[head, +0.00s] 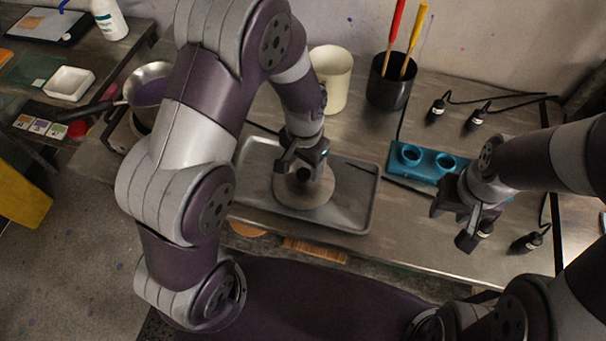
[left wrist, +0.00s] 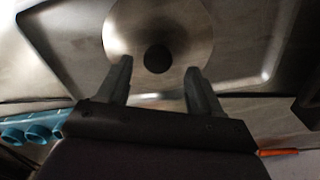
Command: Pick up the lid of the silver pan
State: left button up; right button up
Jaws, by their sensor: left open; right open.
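The lid (head: 305,195) is a round silver disc lying in a grey tray (head: 357,215) on the bench. In the left wrist view the lid (left wrist: 185,30) shows a dark round knob (left wrist: 158,59) at its middle. My left gripper (head: 303,172) is above the lid, and in the head view it hides the knob. In the left wrist view its two fingers (left wrist: 158,78) are apart, one to each side of the knob, with nothing between them; I cannot tell the height gap. A silver pan (head: 148,88) with purple contents stands uncovered at the left. My right gripper (head: 466,222) is open and empty at the right.
A teal holder (head: 432,166) with round openings stands right of the tray. Black cabled probes (head: 437,110) lie around it. A cream bucket (head: 331,78) and a black pot (head: 390,84) with coloured rods stand behind.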

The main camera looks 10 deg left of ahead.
pick_arm(q)
jog(key=shift+s+d+f, duration=0.15)
jog(key=shift+s+f, duration=0.45)
jog(key=shift+f, duration=0.05)
jog(key=shift+w+f, duration=0.1)
jog(key=shift+w, duration=0.15)
jog(key=c, duration=1)
grip_shut()
